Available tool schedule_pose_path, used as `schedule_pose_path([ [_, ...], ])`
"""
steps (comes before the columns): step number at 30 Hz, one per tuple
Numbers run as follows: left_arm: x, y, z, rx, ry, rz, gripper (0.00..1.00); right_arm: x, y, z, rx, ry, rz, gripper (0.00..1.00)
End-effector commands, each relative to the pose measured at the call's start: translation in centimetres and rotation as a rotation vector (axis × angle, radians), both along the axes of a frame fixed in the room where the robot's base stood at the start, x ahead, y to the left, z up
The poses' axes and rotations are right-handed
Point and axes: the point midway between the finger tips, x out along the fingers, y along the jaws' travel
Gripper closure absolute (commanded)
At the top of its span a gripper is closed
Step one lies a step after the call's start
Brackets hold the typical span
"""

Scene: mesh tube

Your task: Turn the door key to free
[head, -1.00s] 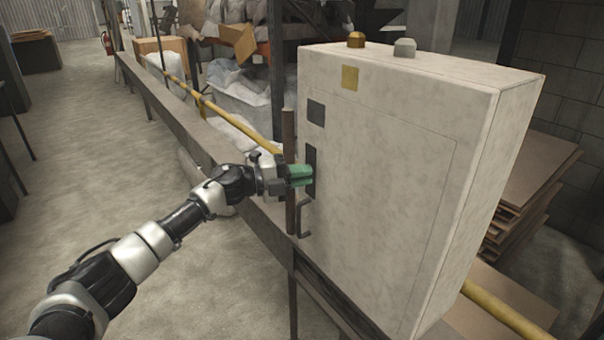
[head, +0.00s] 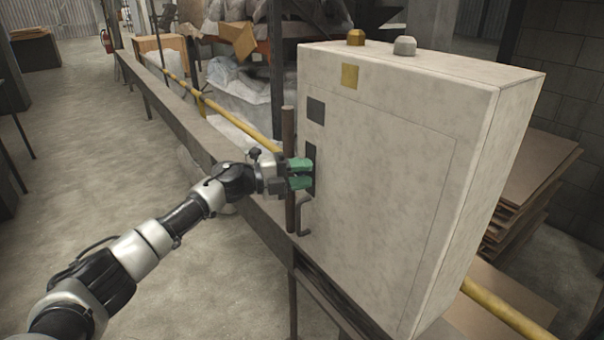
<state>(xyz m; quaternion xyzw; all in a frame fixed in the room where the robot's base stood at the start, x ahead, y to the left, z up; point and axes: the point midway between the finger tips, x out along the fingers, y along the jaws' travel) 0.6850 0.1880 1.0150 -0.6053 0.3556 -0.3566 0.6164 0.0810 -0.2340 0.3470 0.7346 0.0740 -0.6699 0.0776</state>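The pale cabinet (head: 385,170) stands right of centre, with a door outlined on its front face. A dark upright plate (head: 309,157) is set on the door's left side, and a dark bent handle (head: 304,217) is below it. My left gripper (head: 300,174) is right in front of the dark plate. Its two green fingers are spread, one above the other, with a gap between them and nothing seen held. The key cannot be made out; the fingers cover part of the plate. Whether the fingertips touch the plate is unclear. My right gripper is out of view.
A brown upright post (head: 288,165) stands close beside the gripper. A long rail (head: 180,115) and a yellow pipe (head: 235,122) run back to the left. Flat brown sheets (head: 525,185) are stacked at the right. The floor on the left is clear.

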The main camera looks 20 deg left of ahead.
Motion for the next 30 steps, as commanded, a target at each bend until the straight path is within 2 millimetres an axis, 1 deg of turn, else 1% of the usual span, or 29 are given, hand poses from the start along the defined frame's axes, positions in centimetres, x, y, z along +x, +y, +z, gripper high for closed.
schedule_pose_path([
  [2,-0.1,0.2,0.0,0.0,0.0,0.001,0.64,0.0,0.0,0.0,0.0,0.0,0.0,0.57],
  [5,-0.4,0.9,-0.1,0.0,0.0,0.002,0.64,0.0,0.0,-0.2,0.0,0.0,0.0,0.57],
  [8,-1.2,2.4,-0.2,0.002,0.0,0.004,0.64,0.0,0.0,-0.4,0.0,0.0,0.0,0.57],
  [15,-3.7,6.6,-0.2,0.002,0.001,0.002,0.64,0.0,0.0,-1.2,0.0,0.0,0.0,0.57],
  [19,-4.6,8.3,-0.1,0.002,0.001,0.001,0.64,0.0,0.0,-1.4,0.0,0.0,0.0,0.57],
  [24,-5.3,9.3,0.0,0.0,0.0,0.001,0.64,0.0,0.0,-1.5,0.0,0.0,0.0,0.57],
  [30,-5.3,9.4,0.1,0.0,0.0,0.0,0.64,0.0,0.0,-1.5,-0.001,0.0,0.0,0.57],
])
